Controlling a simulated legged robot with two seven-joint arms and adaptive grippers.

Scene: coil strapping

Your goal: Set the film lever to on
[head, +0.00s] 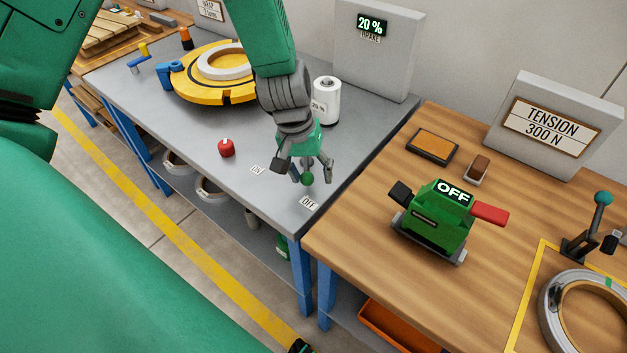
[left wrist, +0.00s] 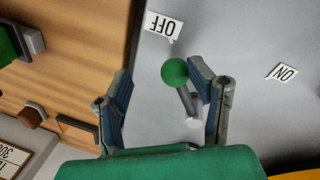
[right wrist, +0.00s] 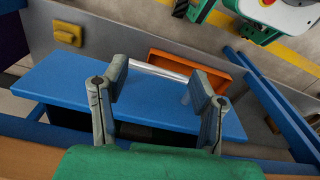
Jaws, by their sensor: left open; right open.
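The film lever, a grey stick with a green ball knob (head: 307,179), stands on the grey table. Its knob leans toward the OFF label (head: 308,203); the ON label (head: 257,170) lies to the left. My left gripper (head: 303,170) is open above the lever. In the left wrist view the knob (left wrist: 174,71) is between the spread fingers, close to the right-hand one; I cannot tell if they touch. That view also shows the OFF label (left wrist: 163,26) and the ON label (left wrist: 286,72). My right gripper (right wrist: 158,82) is open and empty, seen only in the right wrist view.
A red knob (head: 226,148), a white film roll (head: 326,101) and a yellow turntable (head: 190,88) are on the grey table. The wooden table (head: 370,245) bears a green tool (head: 437,215) showing OFF. Below my right gripper are a blue shelf (right wrist: 75,85) and an orange bin (right wrist: 228,73).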

